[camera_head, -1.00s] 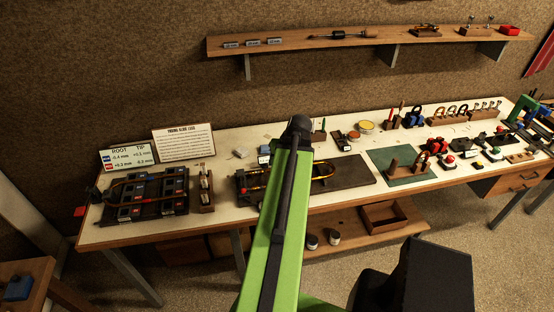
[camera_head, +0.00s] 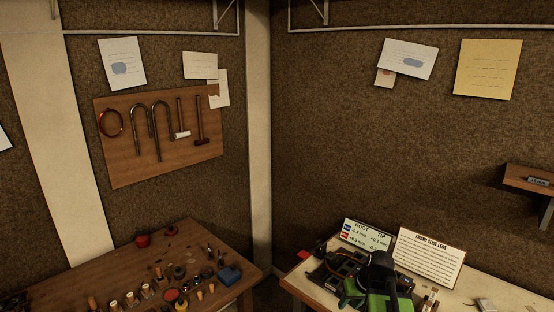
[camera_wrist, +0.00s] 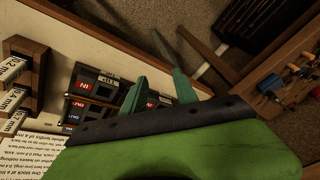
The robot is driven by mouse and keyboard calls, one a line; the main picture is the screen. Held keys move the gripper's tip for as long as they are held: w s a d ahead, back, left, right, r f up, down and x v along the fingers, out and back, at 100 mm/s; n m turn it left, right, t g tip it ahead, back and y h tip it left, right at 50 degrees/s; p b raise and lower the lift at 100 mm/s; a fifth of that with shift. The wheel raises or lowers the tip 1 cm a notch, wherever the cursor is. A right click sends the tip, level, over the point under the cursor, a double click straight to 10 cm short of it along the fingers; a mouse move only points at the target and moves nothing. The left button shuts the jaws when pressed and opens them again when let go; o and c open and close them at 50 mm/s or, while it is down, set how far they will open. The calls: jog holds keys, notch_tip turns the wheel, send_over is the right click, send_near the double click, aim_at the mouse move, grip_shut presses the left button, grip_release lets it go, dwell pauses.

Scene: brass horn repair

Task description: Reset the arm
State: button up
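My gripper (camera_wrist: 160,78) shows in the wrist view as two teal-green fingers standing apart with nothing between them. It hangs over the front edge of the white-topped bench (camera_head: 480,285), close to a dark fixture with labelled blocks (camera_wrist: 100,84). In the head view my green arm with its dark joint is at the bottom right, in front of that same fixture (camera_head: 325,268). The fingers are hidden in the head view.
A wooden bench (camera_head: 85,275) with small tools and a blue block (camera_head: 229,274) stands at the left. A wooden board (camera_head: 125,165) with hanging tools is on the wall. Two signs (camera_head: 430,258) stand behind the fixture. A shelf (camera_head: 530,180) is at the right.

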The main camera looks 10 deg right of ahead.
jog(key=s+a+f+g+b, duration=0.1)
jog(key=a+f, duration=0.1)
jog(key=a, duration=0.8)
jog(key=s+a+f+n+g+h+b, duration=0.1)
jog(key=s+a+f+g, duration=0.1)
jog(key=a, duration=0.8)
jog(key=shift+s+f+g+b, duration=0.3)
jog(key=shift+f+b, duration=0.05)
jog(key=shift+f, duration=0.2)
